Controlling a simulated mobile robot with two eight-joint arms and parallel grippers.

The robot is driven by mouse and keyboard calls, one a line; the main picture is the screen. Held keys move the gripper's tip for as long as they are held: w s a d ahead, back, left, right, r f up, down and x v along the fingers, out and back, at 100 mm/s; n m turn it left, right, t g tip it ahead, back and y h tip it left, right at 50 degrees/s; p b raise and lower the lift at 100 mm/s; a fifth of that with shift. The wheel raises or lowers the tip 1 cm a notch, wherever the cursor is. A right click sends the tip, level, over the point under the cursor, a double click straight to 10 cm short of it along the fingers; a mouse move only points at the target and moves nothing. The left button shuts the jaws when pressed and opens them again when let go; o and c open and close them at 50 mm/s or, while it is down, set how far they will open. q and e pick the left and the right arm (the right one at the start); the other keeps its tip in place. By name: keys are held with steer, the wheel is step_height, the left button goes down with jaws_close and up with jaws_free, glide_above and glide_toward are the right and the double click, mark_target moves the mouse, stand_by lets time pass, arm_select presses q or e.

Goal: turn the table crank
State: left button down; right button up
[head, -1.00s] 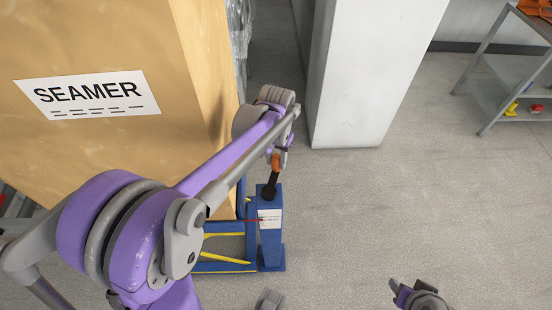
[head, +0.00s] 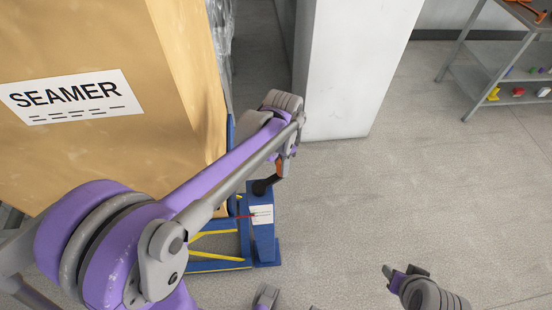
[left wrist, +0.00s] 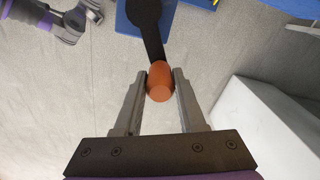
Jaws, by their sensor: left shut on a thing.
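The crank has a black arm and an orange handle (left wrist: 160,82), seen in the left wrist view. It sits on a blue post (head: 262,240) of the blue lift table (head: 220,265) in the head view. My left gripper (left wrist: 161,78) is shut on the orange handle, with one finger on each side of it. In the head view my left gripper (head: 281,166) is partly hidden by its own arm. My right gripper (head: 402,273) is low at the right in the head view, away from the crank; its fingers are too small to read.
A large tan box labelled SEAMER (head: 120,160) stands on the lift table at the left. A white pillar (head: 350,70) stands behind the crank. A grey metal shelf (head: 490,65) with small coloured items is at the far right. The floor right of the post is clear.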

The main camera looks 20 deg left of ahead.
arm_select(q)
steer(key=s+d+m, duration=0.3)
steer(key=s+m, duration=0.5)
steer(key=m, duration=0.5)
steer(key=shift+d+m+p, duration=0.35)
steer(key=shift+m+p, duration=0.05)
stand_by(0.3)
steer(key=c, duration=0.5)
jaws_free()
step_height(320, 180, up, 11)
steer(key=p, duration=0.1)
steer(key=shift+f, duration=0.1)
